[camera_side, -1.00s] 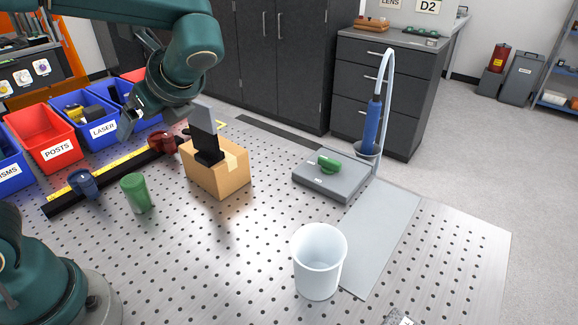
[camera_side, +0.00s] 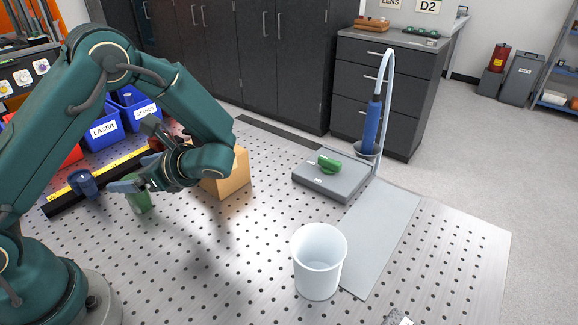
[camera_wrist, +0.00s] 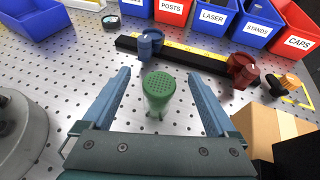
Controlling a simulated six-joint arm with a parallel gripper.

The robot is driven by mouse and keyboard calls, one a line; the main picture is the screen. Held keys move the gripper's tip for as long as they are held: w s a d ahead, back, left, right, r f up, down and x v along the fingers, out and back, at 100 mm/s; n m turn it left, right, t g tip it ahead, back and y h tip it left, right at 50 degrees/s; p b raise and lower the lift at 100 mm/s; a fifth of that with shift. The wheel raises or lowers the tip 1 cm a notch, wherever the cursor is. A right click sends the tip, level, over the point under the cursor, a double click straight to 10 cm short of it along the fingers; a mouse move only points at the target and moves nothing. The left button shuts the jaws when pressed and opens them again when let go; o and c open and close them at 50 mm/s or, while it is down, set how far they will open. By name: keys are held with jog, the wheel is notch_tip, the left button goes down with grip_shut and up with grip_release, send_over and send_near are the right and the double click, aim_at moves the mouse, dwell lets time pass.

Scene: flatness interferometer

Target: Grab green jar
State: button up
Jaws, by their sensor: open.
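The green jar (camera_wrist: 159,90) stands upright on the perforated table, with a dotted lid on top. My gripper is open and holds nothing.
A blue jar (camera_wrist: 150,43) and a red jar (camera_wrist: 242,70) stand by the black rail (camera_wrist: 200,61). A cardboard box (camera_wrist: 268,125) is close on the right. Labelled bins (camera_wrist: 214,16) line the back. A white bin (camera_side: 319,262) and a grey device (camera_side: 330,182) stand farther right.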

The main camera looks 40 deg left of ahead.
notch_tip(320, 180, down, 2)
jog(key=shift+f, duration=0.15)
jog(key=shift+a+f, duration=0.2)
jog(key=shift+a, duration=0.05)
jog(key=shift+x, duration=2.3)
grip_shut()
jog(key=shift+r, duration=0.1)
